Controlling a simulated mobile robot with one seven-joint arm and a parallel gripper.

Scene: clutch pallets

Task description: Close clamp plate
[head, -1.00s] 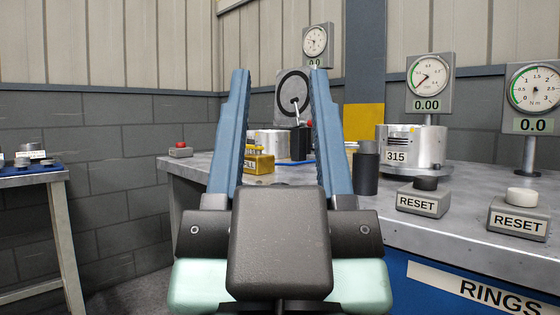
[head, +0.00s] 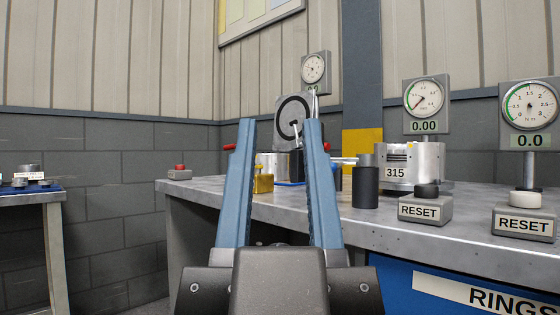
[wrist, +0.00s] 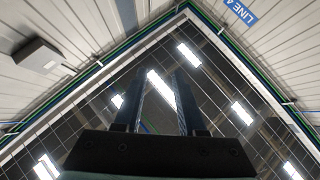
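My gripper (head: 280,121) is in the middle of the head view, its two blue fingers pointing up and spread apart, open with nothing between them. In the wrist view, the gripper (wrist: 158,72) shows against the ceiling, also empty. Behind the fingers, a grey upright plate with a black ring (head: 293,112) stands at the back of the bench. It may be the clamp plate; I cannot tell for sure. A slim lever or rod shows in front of it. My right finger hides part of this fixture. The gripper looks apart from it, nearer the camera.
The grey bench (head: 300,205) carries a black cylinder (head: 365,187), a metal drum marked 315 (head: 425,163), two RESET boxes (head: 425,210) and gauges (head: 426,100). A yellow block (head: 263,184) and a red button (head: 179,172) are on it too. Another table (head: 30,200) stands left.

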